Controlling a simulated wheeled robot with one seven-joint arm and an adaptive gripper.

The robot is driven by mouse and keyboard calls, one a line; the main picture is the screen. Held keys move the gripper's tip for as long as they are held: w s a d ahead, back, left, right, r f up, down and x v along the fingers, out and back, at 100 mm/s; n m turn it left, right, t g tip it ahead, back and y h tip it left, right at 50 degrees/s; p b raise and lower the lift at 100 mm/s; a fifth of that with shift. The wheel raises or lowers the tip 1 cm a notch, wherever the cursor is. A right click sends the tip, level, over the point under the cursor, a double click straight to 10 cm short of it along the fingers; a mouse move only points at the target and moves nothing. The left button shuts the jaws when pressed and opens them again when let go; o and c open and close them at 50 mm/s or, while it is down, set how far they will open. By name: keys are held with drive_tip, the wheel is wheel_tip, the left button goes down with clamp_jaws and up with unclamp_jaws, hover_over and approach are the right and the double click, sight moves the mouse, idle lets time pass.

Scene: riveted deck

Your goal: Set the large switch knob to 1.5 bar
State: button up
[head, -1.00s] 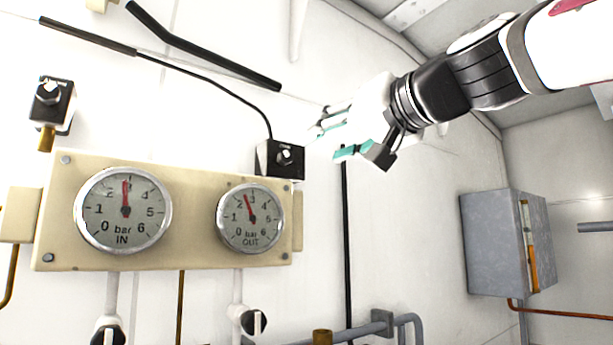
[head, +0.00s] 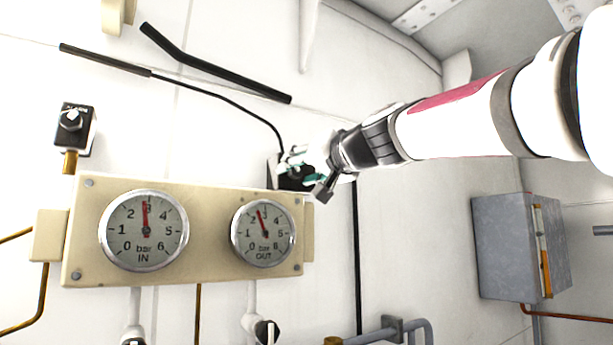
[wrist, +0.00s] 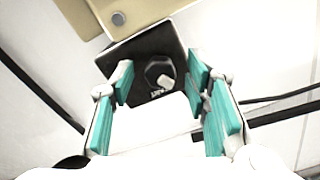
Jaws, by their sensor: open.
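A dark round switch knob (wrist: 158,70) with a pale mark sits on a black box (wrist: 145,48) in the wrist view. Small lettering beside it is too small to read. My gripper (wrist: 160,78) is open, its teal fingers on either side of the knob with gaps to both. I cannot tell how deep the fingertips reach. In the head view my gripper (head: 308,180) is in front of the box (head: 272,170) and hides the knob. The IN gauge (head: 144,230) needle points near 3. The OUT gauge (head: 263,233) needle points between 2 and 3.
Another black box with a silver knob (head: 70,119) is at the upper left. The cream gauge panel (head: 85,255) lies left of and below my gripper. A black valve handle (head: 266,331) is below. A grey cabinet (head: 505,250) stands right. Black cables run nearby.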

drive_tip(key=shift+w+a, duration=0.25)
drive_tip(key=shift+w, duration=0.1)
clamp_jaws()
drive_tip(key=shift+m, duration=2.9)
unclamp_jaws()
